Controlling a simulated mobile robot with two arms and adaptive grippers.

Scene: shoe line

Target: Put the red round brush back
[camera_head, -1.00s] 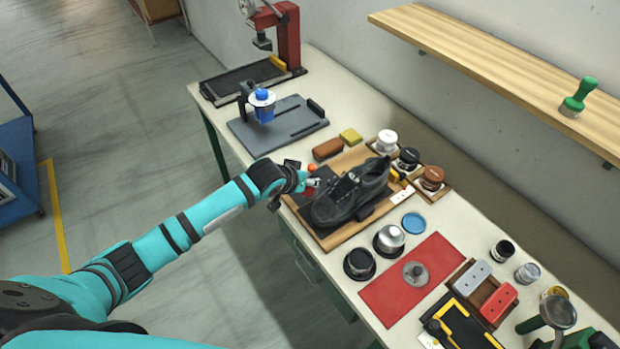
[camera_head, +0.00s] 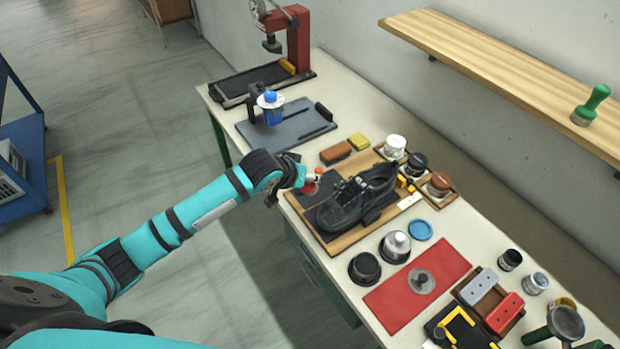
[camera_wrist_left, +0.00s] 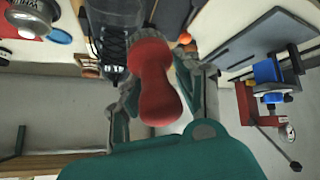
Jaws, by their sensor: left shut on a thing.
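The red round brush (camera_wrist_left: 155,82) is between the fingers of my left gripper (camera_wrist_left: 160,105), which is shut on its red, waisted handle in the left wrist view. In the head view my left gripper (camera_head: 300,180) is at the table's near edge, beside the toe side of the black shoe (camera_head: 352,198); only a small red patch of the brush (camera_head: 309,188) shows. My right gripper is not in view.
A green-handled round brush (camera_head: 590,105) stands on the wooden shelf (camera_head: 490,70). A red mat (camera_head: 400,300) carries a metal disc (camera_head: 421,281). A wooden tray (camera_head: 477,295) holds a grey and a red block. Metal and black pots (camera_head: 396,247) stand near the shoe.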

